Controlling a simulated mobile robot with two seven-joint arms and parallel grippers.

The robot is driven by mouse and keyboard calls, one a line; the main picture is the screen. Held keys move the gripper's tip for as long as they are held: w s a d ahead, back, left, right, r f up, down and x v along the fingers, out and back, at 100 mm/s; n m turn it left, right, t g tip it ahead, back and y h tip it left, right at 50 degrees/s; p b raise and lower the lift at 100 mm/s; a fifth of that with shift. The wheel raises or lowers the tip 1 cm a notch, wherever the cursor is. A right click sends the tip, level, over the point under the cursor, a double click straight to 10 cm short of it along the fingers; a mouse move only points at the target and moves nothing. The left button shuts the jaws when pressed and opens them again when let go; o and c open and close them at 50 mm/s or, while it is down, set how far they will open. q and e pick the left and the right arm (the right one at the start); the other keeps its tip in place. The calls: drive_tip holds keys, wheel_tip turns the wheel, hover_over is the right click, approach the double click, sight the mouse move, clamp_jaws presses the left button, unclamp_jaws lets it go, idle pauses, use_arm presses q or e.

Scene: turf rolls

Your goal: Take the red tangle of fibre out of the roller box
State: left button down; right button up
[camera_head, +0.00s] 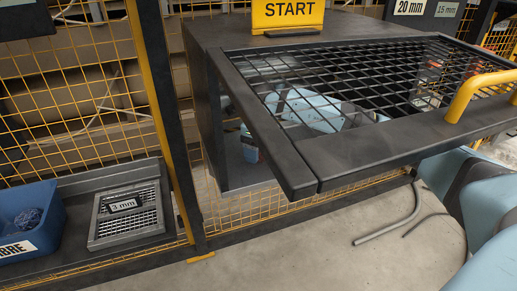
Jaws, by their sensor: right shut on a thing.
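The roller box (209,110) is the dark cabinet in the middle, under the START sign. Its mesh door (245,130) stands open toward me, with a yellow handle (481,88) at the right. My right gripper (272,101) shows only in part through the mesh, at the end of my light blue arm, by the box. It is shut, but its fingertips are hard to make out behind the bars. I cannot clearly see the red tangle; the mesh and the gripper cover that area. My left gripper is not in view.
A blue bin (27,205) marked "...BRE" holds a bluish tangle at the lower left. Beside it lies a grey screen (127,215) labelled 3 mm. Yellow mesh fencing and a dark post stand left of the box. The concrete floor below is mostly clear, with a grey hose (390,230).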

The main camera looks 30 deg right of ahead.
wheel_tip(320, 180, up, 4)
drive_tip(key=p, duration=0.2)
drive_tip(key=shift+p, duration=0.35)
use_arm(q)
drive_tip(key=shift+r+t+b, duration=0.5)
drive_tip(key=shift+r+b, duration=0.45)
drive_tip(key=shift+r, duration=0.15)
use_arm(e)
drive_tip(key=s+d, duration=0.4)
drive_tip(key=s, duration=0.3)
drive_tip(key=s+d+f, duration=0.1)
drive_tip(key=s+d, duration=0.4)
drive_tip(key=s, duration=0.3)
drive_tip(key=shift+s+d, duration=0.2)
